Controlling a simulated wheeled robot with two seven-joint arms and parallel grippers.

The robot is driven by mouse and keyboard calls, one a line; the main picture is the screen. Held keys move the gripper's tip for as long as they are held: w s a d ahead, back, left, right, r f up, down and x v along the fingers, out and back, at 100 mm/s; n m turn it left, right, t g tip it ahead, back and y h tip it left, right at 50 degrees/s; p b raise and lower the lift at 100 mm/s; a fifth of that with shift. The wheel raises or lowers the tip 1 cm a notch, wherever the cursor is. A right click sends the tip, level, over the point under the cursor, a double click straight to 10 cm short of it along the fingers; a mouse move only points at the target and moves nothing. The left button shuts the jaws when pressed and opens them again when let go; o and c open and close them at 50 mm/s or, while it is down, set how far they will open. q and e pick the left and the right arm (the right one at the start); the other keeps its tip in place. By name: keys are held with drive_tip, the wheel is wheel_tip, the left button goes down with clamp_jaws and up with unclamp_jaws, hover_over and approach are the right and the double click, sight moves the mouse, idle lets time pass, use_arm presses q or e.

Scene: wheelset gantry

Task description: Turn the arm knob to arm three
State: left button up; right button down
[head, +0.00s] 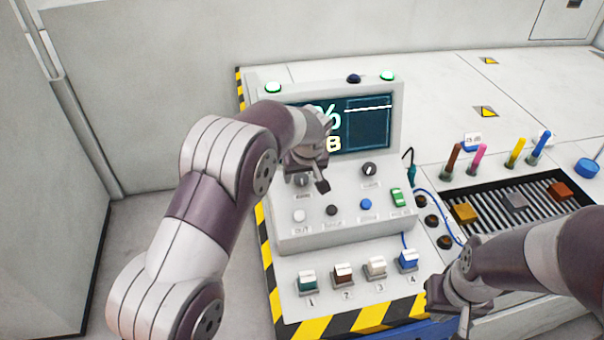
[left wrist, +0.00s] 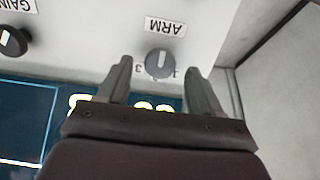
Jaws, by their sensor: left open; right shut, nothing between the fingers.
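In the head view this gripper mostly covers the knob. My right gripper (head: 452,298) is shut and empty, low at the right, near the console's front corner.
The gain knob (head: 369,169) sits to the right on the same panel, below the screen (head: 365,125). A row of buttons (head: 332,210) lies below the knobs, and numbered switches (head: 343,273) stand in front. A grated tray (head: 515,202) with blocks is at the right.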

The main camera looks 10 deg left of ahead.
use_arm(q)
drive_tip(key=shift+w+a+f, duration=0.1)
drive_tip(key=shift+w+f, duration=0.15)
drive_tip(key=shift+f, duration=0.45)
drive_tip(key=shift+c, duration=0.3)
drive_tip(key=c, duration=1)
